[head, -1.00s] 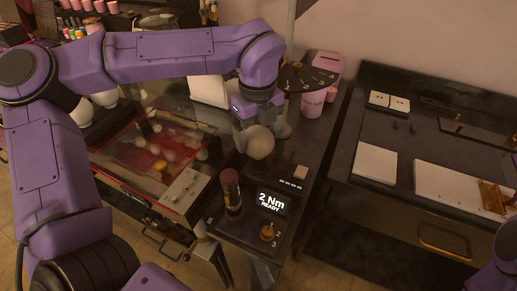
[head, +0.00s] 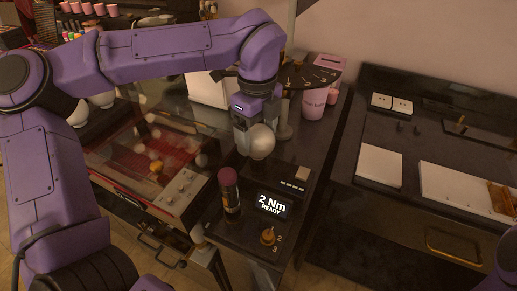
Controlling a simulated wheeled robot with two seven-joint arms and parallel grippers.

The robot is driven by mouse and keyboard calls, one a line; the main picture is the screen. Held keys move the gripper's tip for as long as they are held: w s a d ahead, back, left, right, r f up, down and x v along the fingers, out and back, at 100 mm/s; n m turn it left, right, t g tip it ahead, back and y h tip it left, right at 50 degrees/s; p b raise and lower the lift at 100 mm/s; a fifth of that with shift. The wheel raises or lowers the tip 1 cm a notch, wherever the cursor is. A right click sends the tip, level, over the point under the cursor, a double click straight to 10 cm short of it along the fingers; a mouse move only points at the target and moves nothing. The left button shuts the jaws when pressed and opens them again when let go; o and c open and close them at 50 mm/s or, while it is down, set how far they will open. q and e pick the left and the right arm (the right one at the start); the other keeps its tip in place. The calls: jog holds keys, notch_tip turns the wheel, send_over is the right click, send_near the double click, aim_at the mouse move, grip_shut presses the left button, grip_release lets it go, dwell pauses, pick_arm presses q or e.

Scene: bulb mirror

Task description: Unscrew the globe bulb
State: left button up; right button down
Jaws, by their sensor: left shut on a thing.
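The globe bulb (head: 262,142) is a pale, round ball near the middle of the head view, above the dark bench top. My left gripper (head: 250,135) reaches down to it from above and is shut on it. A finger shows at the bulb's left side; the other finger and the bulb's base and socket are hidden. A small display (head: 272,204) in front reads "2 Nm READY". My right gripper is out of view.
A dark cylinder with a pinkish top (head: 229,190) stands left of the display, and a brass knob (head: 268,237) sits in front. A pink cup (head: 315,104) stands behind on the right. A glass-topped case (head: 150,150) lies left.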

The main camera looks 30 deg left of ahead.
aim_at(257, 127)
pick_arm(q)
jog(key=shift+n+b, duration=0.9)
jog(key=shift+n, duration=0.1)
jog(key=o, duration=0.8)
jog(key=shift+c, duration=0.2)
jog(key=shift+r+p, duration=1)
jog(key=shift+r, duration=0.55)
jog(key=shift+o, duration=0.9)
jog(key=shift+c, duration=0.6)
